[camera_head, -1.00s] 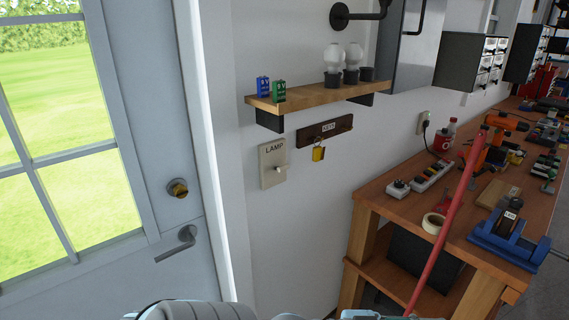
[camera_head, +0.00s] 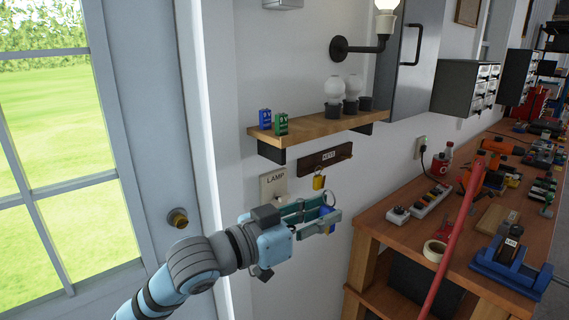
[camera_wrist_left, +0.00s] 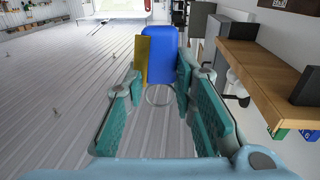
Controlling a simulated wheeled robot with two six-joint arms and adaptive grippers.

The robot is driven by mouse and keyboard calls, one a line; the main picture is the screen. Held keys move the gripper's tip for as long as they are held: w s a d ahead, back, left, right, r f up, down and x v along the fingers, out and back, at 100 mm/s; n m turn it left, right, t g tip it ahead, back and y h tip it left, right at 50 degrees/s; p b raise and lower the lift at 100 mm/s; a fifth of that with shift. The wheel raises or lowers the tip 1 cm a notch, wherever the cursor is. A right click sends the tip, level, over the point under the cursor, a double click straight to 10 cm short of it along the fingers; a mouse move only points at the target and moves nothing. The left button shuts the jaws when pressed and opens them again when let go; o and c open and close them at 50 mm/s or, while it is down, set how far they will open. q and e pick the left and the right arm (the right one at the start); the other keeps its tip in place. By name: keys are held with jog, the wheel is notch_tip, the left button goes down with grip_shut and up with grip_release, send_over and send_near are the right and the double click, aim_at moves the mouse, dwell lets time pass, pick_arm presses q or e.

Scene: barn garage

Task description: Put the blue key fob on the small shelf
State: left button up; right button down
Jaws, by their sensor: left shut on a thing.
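The blue key fob (camera_head: 327,222) is at the fingertips of my left gripper (camera_head: 325,214), which is shut on it. In the left wrist view the fob (camera_wrist_left: 161,55) stands just beyond the fingers, with a yellow piece (camera_wrist_left: 141,58) beside it and a metal ring (camera_wrist_left: 160,95) between the fingers. The small wooden shelf (camera_head: 310,127) is on the wall, above the gripper in the head view. In the left wrist view the shelf (camera_wrist_left: 268,85) is to the right, apart from the fob. My right gripper is not in view.
A blue box (camera_head: 265,119) and a green box (camera_head: 281,124) stand at the shelf's left end, bulbs (camera_head: 333,90) further right. The shelf's middle is clear. A workbench (camera_head: 390,218) is right.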

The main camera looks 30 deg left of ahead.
pick_arm(q)
jog(key=w+a+r+n+t+y+p, duration=0.1)
jog(key=a+r+n+y, duration=0.3)
jog(key=r, duration=0.9)
jog(key=w+a+r+m+y+p, duration=0.15)
jog(key=a+r, duration=0.45)
jog(key=r, duration=0.7)
jog(key=w+a+r+n+t+y+p, duration=0.15)
jog(key=a+r, duration=0.35)
jog(key=r, duration=0.8)
jog(key=n+y, duration=0.2)
send_over(264, 113)
jog(key=s, duration=0.3)
notch_tip(264, 113, down, 5)
jog(key=shift+g, duration=0.45)
jog(key=f+b, duration=0.1)
jog(key=f, duration=0.6)
jog(key=f+b, duration=0.2)
jog(key=f, duration=0.5)
jog(key=f+b, duration=0.1)
jog(key=f, duration=0.6)
jog(key=shift+s+d+f+b, duration=0.1)
jog(key=shift+s+b, duration=0.15)
jog(key=shift+b, duration=0.05)
jog(key=shift+f, duration=0.1)
jog(key=o, duration=0.7)
jog(key=shift+f, duration=0.1)
